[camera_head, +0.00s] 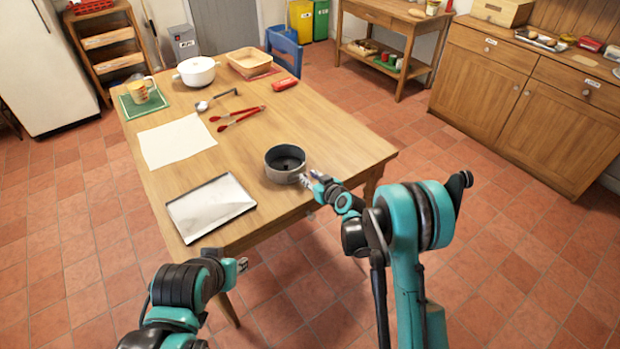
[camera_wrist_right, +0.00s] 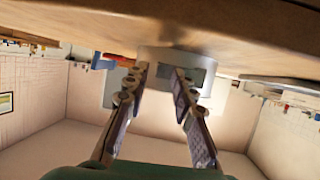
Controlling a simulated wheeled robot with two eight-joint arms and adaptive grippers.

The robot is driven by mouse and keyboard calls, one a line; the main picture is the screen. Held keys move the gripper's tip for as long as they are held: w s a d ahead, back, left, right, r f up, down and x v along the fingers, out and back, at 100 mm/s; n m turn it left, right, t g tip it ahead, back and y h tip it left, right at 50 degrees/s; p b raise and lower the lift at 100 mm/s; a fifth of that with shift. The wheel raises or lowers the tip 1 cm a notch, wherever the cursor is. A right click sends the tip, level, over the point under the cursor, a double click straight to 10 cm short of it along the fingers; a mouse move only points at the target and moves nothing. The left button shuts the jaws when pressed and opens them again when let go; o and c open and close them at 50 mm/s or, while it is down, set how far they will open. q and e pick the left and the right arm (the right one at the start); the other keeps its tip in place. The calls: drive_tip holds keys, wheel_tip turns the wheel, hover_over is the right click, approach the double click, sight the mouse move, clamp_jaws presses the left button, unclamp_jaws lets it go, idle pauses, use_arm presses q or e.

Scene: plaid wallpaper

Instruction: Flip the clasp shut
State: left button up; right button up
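A round dark grey pan (camera_head: 284,164) stands near the table's right front edge. In the right wrist view, which is upside down, the grey pan wall (camera_wrist_right: 165,54) is just beyond the fingertips. A darker grey plate (camera_wrist_right: 197,76) on that wall, perhaps the clasp, is partly behind one finger; its position is unclear. My right gripper (camera_head: 306,180) is beside the pan's near right side. Its fingers (camera_wrist_right: 161,72) are apart with nothing visible between them; contact is unclear. My left gripper (camera_head: 242,265) is low by the table's front edge, and its opening is too small to judge.
On the wooden table (camera_head: 330,140), a metal tray (camera_head: 210,207) lies left of the pan. White paper (camera_head: 176,140), red tongs (camera_head: 238,118), a ladle (camera_head: 215,99), a white pot (camera_head: 196,71) and a mug (camera_head: 138,92) lie farther back. The tabletop right of the pan is clear.

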drive_tip(key=v, duration=1.2)
idle(0.4)
